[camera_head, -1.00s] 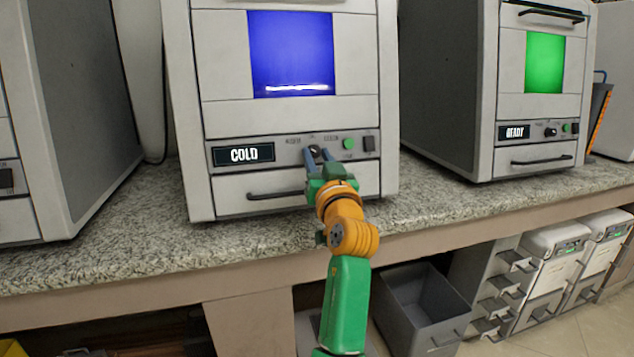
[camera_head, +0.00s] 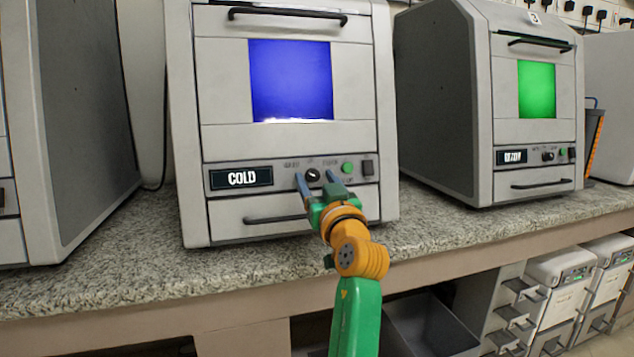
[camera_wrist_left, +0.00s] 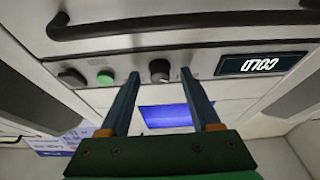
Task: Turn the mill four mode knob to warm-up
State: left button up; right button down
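The mill in front of me has a blue window (camera_head: 291,80) and a display reading COLD (camera_head: 241,178). Its black mode knob (camera_head: 313,175) sits on the control strip, left of a green button (camera_head: 347,167) and a dark switch (camera_head: 368,168). The knob also shows in the left wrist view (camera_wrist_left: 160,70). My left gripper (camera_head: 316,181) is open, its blue fingers spread to either side of the knob in the head view. In the wrist view the fingers (camera_wrist_left: 158,82) are apart with nothing between them, and the knob lies beyond the tips. The right gripper is out of view.
A black handle (camera_head: 275,219) runs across the drawer below the control strip. A second mill with a green window (camera_head: 537,89) stands to the right. The speckled counter (camera_head: 130,260) is clear in front. A grey bin (camera_head: 425,325) sits below.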

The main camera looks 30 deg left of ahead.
pick_arm(q)
jog(key=shift+f, duration=0.1)
jog(key=b+v, duration=0.1)
jog(key=v, duration=0.6)
